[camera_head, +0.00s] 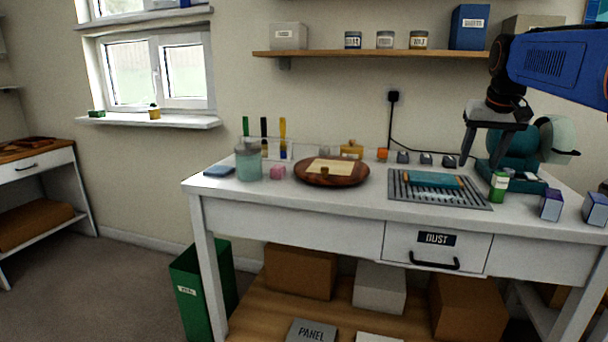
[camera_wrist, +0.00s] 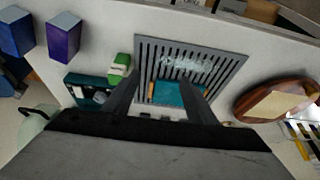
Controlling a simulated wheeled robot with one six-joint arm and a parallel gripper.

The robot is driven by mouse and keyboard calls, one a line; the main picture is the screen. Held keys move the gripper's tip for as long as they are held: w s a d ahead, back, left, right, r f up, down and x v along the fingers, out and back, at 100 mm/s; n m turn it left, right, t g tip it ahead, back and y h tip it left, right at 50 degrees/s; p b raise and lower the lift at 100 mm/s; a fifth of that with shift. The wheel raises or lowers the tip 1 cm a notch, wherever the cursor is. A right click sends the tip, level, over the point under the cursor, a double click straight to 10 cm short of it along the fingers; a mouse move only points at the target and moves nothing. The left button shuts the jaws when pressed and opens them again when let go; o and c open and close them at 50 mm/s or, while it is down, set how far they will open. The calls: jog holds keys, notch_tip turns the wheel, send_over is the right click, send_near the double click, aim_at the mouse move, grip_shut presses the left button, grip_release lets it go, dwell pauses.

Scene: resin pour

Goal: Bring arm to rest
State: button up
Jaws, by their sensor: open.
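My gripper (camera_head: 494,129) is at the end of my blue arm, above the right part of the white workbench (camera_head: 330,212). Its two fingers are apart, with nothing seen between them. In the wrist view my gripper (camera_wrist: 165,92) points down toward a grey slatted rack (camera_wrist: 228,66). A teal block (camera_wrist: 177,93) lies on the rack and shows between the fingers. In the head view the rack (camera_head: 440,197) and the teal block (camera_head: 432,180) lie below and left of the gripper. The gripper appears apart from both.
A teal machine (camera_head: 510,172) stands behind and below the gripper. A green-labelled bottle (camera_head: 499,186) and two purple-blue boxes (camera_head: 551,205) stand at the right. A round wooden board (camera_head: 331,178) and a jar (camera_head: 249,162) stand left. A shelf (camera_head: 370,54) runs along the wall above.

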jog(key=s+a+f+n, duration=0.1)
jog(key=s+a+f, duration=0.4)
jog(key=s+f, duration=0.4)
jog(key=s+a+f+n, duration=0.1)
jog(key=s+a+f, duration=0.4)
jog(key=s+f, duration=0.3)
jog(key=s+a+f+n+y, duration=0.1)
jog(key=s+a+f, duration=0.4)
jog(key=s+f, duration=0.4)
jog(key=s, duration=0.6)
jog(key=shift+s+f, duration=0.15)
jog(key=shift+f, duration=0.15)
jog(key=shift+a, duration=0.1)
